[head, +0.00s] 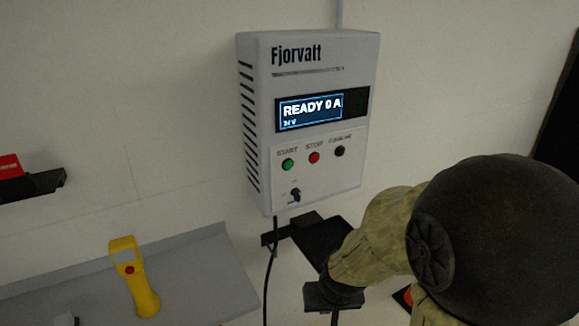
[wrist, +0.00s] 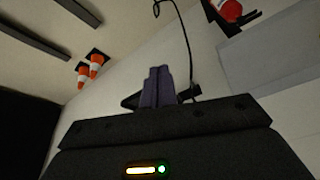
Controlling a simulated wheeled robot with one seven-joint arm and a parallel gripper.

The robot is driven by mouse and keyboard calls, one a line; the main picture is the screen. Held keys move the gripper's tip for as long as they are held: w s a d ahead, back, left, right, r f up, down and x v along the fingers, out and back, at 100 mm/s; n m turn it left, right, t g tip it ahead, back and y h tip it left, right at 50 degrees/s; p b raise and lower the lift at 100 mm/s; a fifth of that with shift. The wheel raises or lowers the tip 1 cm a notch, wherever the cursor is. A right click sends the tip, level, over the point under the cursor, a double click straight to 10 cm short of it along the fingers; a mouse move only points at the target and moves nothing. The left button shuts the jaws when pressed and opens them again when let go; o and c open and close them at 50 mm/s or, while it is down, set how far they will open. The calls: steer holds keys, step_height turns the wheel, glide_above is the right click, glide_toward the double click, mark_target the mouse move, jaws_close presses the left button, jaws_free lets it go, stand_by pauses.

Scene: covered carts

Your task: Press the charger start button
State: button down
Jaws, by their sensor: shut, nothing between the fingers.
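The charger (head: 255,120) is a pale grey box on the wall in the head view, marked Fjorvatt. Its lit display (head: 311,110) reads READY 0 A, 24 V. The green start button (head: 288,164) is at the left of the button row and is uncovered. My arm comes in from the right, below and to the right of the charger, apart from the button. In the wrist view my gripper (wrist: 158,82) has its two fingers together, with nothing between them. The fingers are hard to make out in the head view. The charger's face does not show in the wrist view.
A red stop button (head: 314,157), a black button (head: 340,151) and a switch (head: 295,196) sit close by on the panel. A black cable (head: 268,275) hangs below. A yellow handheld device (head: 138,280) stands on a grey surface (head: 200,275). Orange-white cones (wrist: 94,62) show in the wrist view.

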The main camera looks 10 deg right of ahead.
steer(key=w+d+r+m+t+h, duration=0.1)
steer(key=w+d+m+t+h, duration=0.15)
steer(key=w, duration=0.35)
steer(key=w+d+r+m+t+h+p, duration=0.1)
steer(key=w+m+t, duration=0.15)
steer(key=w, duration=0.35)
steer(key=w+d+r+m+t+h, duration=0.1)
steer(key=w+t+h, duration=0.1)
steer(key=w+t, duration=0.3)
steer(key=w+a+r+t+h, duration=0.1)
steer(key=r+t, duration=0.3)
steer(key=r, duration=0.2)
steer(key=w+a+r+t+h+p, duration=0.1)
steer(key=w+a+r+t, duration=0.1)
steer(key=r+t, duration=0.2)
step_height(320, 180, up, 2)
steer(key=shift+w+a+r+n+t+h, duration=0.25)
steer(key=shift+a+n+t+h, duration=0.05)
steer(key=shift+h, duration=0.05)
steer(key=shift+w, duration=0.15)
steer(key=p, duration=0.1)
glide_toward(289, 165)
steer(key=shift+w+d+r, duration=1.8)
steer(key=shift+w+r, duration=0.05)
steer(key=shift+w, duration=0.15)
